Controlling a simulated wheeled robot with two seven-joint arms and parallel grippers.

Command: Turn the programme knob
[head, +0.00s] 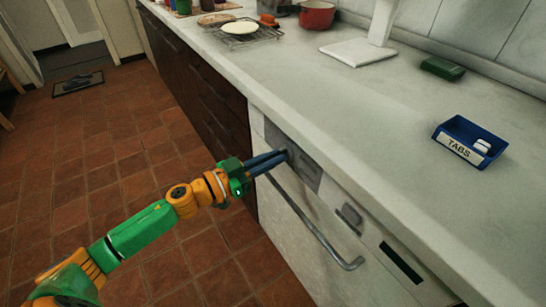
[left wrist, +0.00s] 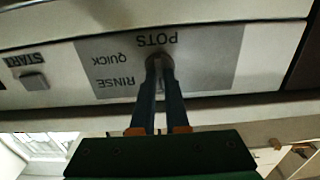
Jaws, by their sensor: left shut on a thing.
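The programme knob (left wrist: 158,64) is a small dark round knob on a grey panel (left wrist: 100,65) in the dishwasher's front. In the left wrist view the panel is upside down, with the words POTS, QUICK and RINSE around the knob. My left gripper (head: 283,155) is shut on the knob, its two blue fingers reaching straight to the panel. In the left wrist view the fingers (left wrist: 160,75) cover part of the knob, so its pointer cannot be made out. My right gripper is not in view.
The dishwasher's long bar handle (head: 318,232) runs below the panel. A START button (left wrist: 34,81) lies along the same front. On the counter stand a blue TABS tray (head: 441,133), a green box (head: 443,68) and a red pot (head: 317,15). The tiled floor is open at left.

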